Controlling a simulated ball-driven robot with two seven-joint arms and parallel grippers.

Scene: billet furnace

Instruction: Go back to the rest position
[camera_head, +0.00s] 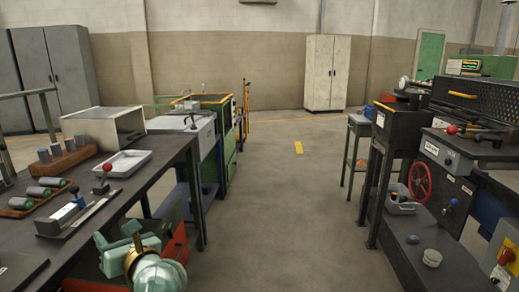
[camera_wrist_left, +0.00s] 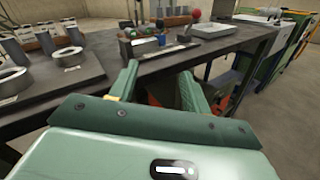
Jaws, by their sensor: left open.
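My left gripper (camera_head: 119,240) is pale green and shows low in the head view, in front of the right edge of the left workbench (camera_head: 160,165). In the left wrist view its two fingers (camera_wrist_left: 158,75) stand apart with nothing between them, pointing toward the bench edge. The gripper touches nothing that I can see. My right gripper is in neither view.
The left bench holds a white tray (camera_head: 123,163), a red-knobbed fixture (camera_head: 101,179), an open box (camera_head: 102,125) and several cylinders in racks. A machine with a red handwheel (camera_head: 420,181) stands at right. The aisle floor (camera_head: 285,190) between is clear.

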